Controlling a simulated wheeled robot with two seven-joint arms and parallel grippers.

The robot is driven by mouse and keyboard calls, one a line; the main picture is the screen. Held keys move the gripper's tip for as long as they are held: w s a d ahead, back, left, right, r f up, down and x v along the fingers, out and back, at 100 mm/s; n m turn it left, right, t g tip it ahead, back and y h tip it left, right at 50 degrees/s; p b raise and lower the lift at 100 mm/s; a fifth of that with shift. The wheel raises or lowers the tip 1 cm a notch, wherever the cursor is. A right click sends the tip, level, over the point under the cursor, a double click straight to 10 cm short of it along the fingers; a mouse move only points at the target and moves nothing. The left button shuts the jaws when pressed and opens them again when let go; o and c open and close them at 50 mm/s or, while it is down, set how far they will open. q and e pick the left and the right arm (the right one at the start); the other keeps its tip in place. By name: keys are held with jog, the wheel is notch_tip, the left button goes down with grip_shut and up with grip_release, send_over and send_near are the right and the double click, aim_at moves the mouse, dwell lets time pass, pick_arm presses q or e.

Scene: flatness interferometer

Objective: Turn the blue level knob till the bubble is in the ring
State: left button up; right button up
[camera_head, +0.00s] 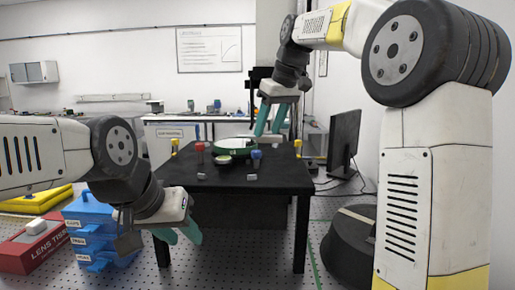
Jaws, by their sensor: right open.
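The blue level knob (257,154) stands at the right of a round instrument (235,142) with a green rim, on a black table. A small round yellow-green part (224,160) lies in front of the instrument; it may be the level, but bubble and ring are too small to make out. A red knob (199,147) stands at the left. My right gripper (268,132) is open and empty, pointing down above the blue knob, apart from it. My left gripper (184,238) appears open and empty, low in front of the table's left front corner.
The black table (290,180) has yellow posts near its back corners and small grey blocks at its front. A monitor (344,138) stands to the right. Blue drawers (92,230) and a red box (34,245) sit at lower left.

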aim_at(256, 151)
jog(key=x, duration=0.5)
jog(key=a+x, duration=0.1)
jog(key=x, duration=0.2)
jog(key=shift+w+r, duration=0.2)
jog(key=shift+w, duration=0.25)
grip_shut()
